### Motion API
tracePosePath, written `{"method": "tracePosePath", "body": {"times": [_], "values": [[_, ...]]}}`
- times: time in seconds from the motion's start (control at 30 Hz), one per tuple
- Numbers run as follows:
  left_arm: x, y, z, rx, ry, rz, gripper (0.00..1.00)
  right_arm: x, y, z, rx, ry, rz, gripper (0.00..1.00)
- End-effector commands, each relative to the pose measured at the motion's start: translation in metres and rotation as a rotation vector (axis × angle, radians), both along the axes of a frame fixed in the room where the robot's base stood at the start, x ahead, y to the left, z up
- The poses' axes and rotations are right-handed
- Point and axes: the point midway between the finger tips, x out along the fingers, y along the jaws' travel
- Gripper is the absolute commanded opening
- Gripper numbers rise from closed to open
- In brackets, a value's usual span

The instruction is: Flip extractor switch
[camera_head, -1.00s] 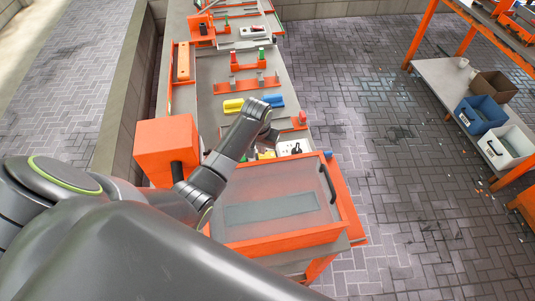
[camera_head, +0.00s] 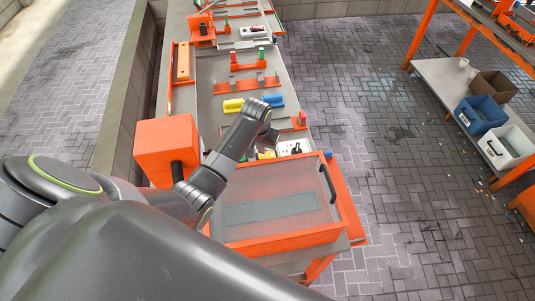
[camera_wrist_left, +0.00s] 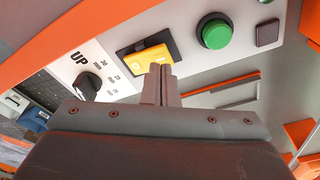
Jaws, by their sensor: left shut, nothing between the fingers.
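My left gripper (camera_wrist_left: 160,72) is shut and empty in the left wrist view. Its fingertips are in front of the lower edge of a yellow switch (camera_wrist_left: 150,58) in a dark frame on a white control panel. I cannot tell whether they touch it. No label reading "extractor" is legible. A green round button (camera_wrist_left: 214,33) is right of the switch, and a black knob (camera_wrist_left: 88,84) beside the letters "UP" is left of it. In the head view my left arm reaches over the bench, its wrist (camera_head: 262,137) near the white panel (camera_head: 290,147); the fingertips are hidden there. My right gripper is not in view.
An orange-framed box with a clear lid (camera_head: 275,205) and black handle stands below the arm. An orange block (camera_head: 167,148) is at left. Blue and yellow pieces (camera_head: 234,105) lie beyond the wrist.

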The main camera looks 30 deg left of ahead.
Motion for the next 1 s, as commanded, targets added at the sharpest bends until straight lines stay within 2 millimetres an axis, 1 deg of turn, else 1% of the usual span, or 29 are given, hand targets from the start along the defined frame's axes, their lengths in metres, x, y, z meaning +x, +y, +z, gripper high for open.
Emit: {"method": "tracePosePath", "body": {"times": [1.0], "values": [[0.0, 0.0, -0.016, 0.0, 0.0, 0.0, 0.0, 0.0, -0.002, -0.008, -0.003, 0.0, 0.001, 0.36]]}}
